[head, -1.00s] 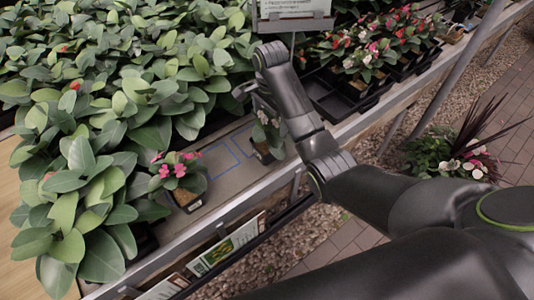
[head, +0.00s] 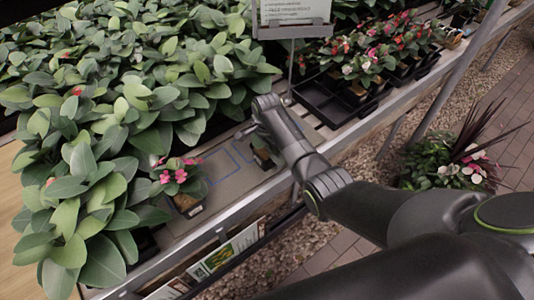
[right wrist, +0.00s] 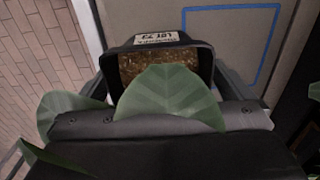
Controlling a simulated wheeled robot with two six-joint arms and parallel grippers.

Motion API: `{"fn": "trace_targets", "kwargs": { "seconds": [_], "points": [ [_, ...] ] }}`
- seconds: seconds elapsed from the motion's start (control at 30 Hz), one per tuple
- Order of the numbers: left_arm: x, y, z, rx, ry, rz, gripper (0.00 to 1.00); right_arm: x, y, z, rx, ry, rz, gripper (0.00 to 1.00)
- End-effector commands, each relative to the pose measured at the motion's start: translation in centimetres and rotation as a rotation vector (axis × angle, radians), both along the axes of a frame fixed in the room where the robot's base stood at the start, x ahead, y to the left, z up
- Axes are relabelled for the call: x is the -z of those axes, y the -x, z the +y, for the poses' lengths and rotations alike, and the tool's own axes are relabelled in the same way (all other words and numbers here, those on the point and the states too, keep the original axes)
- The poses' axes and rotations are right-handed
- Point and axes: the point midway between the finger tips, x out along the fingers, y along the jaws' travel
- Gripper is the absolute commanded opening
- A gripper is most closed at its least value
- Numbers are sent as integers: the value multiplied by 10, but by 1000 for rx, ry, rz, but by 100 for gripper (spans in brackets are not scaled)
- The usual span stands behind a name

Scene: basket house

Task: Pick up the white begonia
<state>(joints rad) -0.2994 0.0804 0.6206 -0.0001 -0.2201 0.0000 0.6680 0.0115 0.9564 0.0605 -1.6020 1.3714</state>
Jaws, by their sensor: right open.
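The begonia's small dark pot (head: 263,158) stands on the bench near its front edge, and my right arm hides most of the plant in the head view. In the right wrist view the black pot with soil, a "LOT 73" label and broad green leaves (right wrist: 168,95) fills the middle; its flowers are hidden there. My right gripper (head: 252,134) is over the plant, pointing down. In the right wrist view its open fingers (right wrist: 160,84) show at both sides of the pot; contact cannot be told. My left gripper is out of view.
A pink-flowered potted plant (head: 178,176) stands to the left on the bench. Blue outlined squares (head: 218,166) mark the bare bench. Dense leafy plants (head: 120,90) fill the back left. A black tray (head: 325,103) and a sign (head: 292,14) are to the right.

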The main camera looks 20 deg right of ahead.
Motion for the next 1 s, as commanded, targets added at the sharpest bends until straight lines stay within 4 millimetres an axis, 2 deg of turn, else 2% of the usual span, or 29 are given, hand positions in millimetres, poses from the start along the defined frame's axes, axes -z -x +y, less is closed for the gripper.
{"fn": "trace_targets", "kwargs": {
  "seconds": [0.27,0.67,0.9,1.0],
  "points": [
    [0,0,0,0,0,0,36,2,0,0,0,0,-1,99],
    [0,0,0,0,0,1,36,2,0,0,0,0,-1,46],
    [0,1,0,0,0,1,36,0,-1,0,0,0,-2,46],
    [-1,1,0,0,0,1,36,-6,-1,0,0,0,-4,46]
  ]
}}
